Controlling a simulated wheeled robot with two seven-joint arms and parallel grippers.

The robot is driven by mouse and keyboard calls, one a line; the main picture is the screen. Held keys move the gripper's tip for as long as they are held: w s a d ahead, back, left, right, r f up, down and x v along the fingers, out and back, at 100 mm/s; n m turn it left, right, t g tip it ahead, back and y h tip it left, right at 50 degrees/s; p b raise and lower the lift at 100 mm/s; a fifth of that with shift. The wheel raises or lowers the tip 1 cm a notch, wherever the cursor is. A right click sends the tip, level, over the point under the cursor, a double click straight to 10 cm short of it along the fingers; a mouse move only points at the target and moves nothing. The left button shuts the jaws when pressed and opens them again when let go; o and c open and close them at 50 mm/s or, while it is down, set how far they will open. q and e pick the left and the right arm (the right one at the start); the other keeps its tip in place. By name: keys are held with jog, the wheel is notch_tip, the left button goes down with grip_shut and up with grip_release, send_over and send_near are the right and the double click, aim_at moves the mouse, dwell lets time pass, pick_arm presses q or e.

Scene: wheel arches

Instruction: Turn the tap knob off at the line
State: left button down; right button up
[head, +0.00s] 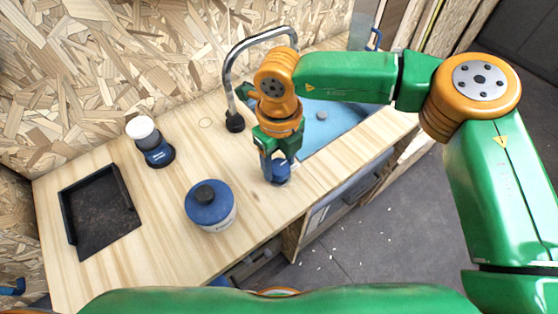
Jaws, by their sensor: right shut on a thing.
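The tap (230,75) is a chrome curved spout on a dark base, on the wooden worktop behind the sink. My right gripper (278,178) points down at the worktop, in front and to the right of the tap base. It is shut on a small blue piece, which I take to be the tap knob; the fingers cover most of it. No line or mark at the knob can be made out. My left gripper is not in view.
A blue sink (322,117) is sunk into the worktop (250,215), behind and right of my right gripper. A blue-lidded tub (210,212), a white-topped dark blue bottle (152,143) and a black tray (98,214) stand to the left. A chipboard wall rises behind.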

aim_at(279, 166)
jog(key=n+b, duration=0.2)
jog(key=shift+f+n, duration=0.15)
jog(key=shift+n, duration=0.25)
jog(key=n+b, duration=0.2)
jog(key=n, duration=0.2)
jog(key=shift+n+b, duration=0.3)
jog(key=n+b, duration=0.1)
jog(key=n, duration=0.3)
jog(key=shift+n, duration=0.3)
jog(key=n, duration=0.5)
jog(key=shift+r, duration=0.2)
jog(key=shift+n, duration=0.3)
jog(key=o, duration=1.4)
jog(key=shift+c, duration=0.2)
notch_tip(279, 166, up, 7)
jog(key=shift+r, duration=0.1)
